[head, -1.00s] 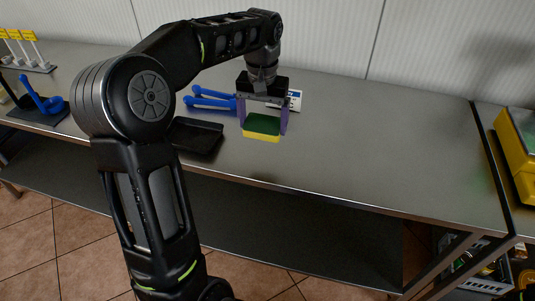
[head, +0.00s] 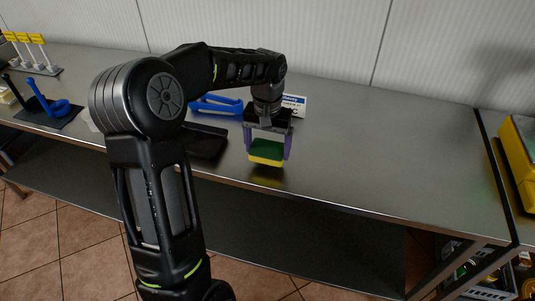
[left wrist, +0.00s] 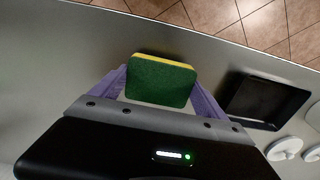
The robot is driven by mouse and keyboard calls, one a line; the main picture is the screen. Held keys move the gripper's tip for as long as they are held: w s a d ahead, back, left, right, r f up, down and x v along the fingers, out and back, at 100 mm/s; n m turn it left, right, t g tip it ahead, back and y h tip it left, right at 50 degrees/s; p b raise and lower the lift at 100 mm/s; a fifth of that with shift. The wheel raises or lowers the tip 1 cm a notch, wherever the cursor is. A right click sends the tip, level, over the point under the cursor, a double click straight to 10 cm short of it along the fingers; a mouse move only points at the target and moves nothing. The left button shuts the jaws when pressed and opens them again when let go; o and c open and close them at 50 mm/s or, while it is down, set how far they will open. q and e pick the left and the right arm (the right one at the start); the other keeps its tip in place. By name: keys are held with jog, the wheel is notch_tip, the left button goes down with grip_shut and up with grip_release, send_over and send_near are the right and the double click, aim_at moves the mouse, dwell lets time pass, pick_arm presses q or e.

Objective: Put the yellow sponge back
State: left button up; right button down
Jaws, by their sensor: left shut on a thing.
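The yellow sponge (head: 266,159) has a green scouring side facing up. My left gripper (head: 267,147) is shut on it, with its purple fingers at the sponge's two sides. It hangs close over the steel counter (head: 370,155) near the front edge; I cannot tell whether it touches. In the left wrist view the sponge (left wrist: 160,82) sits between the fingers, green face towards the camera. A black tray (head: 206,141) lies just left of the gripper, and it shows empty in the left wrist view (left wrist: 264,100). My right gripper is not in view.
A blue-handled tool (head: 215,104) and a small white sign (head: 294,104) stand behind the gripper. A dark stand with a blue item (head: 58,109) and a rack with yellow-topped pieces (head: 30,55) are far left. The counter to the right is clear up to the yellow box (head: 519,150).

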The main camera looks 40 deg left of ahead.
aim_at(267, 149)
pick_arm(q)
jog(key=shift+f, duration=1.5)
jog(key=shift+f, duration=0.15)
jog(key=o, duration=1.2)
jog(key=shift+c, duration=0.2)
notch_tip(267, 149, up, 12)
jog(key=shift+r, duration=0.2)
jog(key=shift+f, duration=0.1)
